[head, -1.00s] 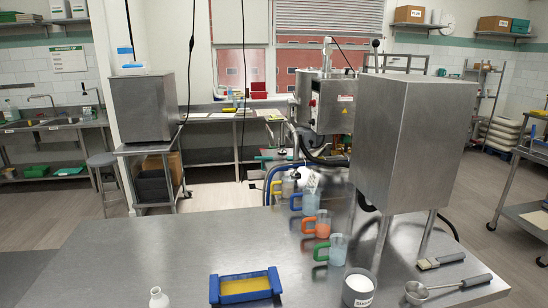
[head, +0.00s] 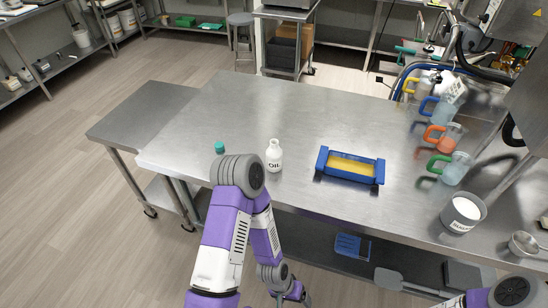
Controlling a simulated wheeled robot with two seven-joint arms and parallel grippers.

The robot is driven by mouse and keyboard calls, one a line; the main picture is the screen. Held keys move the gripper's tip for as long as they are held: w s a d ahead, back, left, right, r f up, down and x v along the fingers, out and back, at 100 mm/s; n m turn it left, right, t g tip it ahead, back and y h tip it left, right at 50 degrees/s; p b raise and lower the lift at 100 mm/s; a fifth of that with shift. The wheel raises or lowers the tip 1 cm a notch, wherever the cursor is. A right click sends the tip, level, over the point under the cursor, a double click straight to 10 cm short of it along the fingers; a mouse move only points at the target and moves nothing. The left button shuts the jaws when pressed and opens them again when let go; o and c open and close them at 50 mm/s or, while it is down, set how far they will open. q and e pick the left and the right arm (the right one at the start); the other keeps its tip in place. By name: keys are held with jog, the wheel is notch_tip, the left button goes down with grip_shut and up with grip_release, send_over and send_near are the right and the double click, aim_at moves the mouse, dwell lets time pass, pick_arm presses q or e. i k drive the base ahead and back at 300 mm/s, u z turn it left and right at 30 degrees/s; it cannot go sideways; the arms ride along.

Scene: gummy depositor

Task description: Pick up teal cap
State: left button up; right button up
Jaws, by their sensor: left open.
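The teal cap (head: 220,147) lies on the steel table (head: 250,108) near its front left part, just beyond the raised elbow of my left arm. A white bottle marked OIL (head: 274,156), with no cap on its neck, stands upright to the right of the cap. My left gripper (head: 292,296) hangs low at the bottom of the head view, below the table's front edge and well away from the cap. It is open and small in view. Part of my right arm shows at the bottom right, but its gripper is not in view.
A blue mould tray with yellow inside (head: 350,181) sits right of the bottle. Several handled jugs, including one with a green handle (head: 456,169), and a white-filled container (head: 462,212) stand at the right. A lower side table (head: 150,112) adjoins at left. The table's middle is clear.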

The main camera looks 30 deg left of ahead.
aim_at(219, 146)
jog(key=u, duration=1.05)
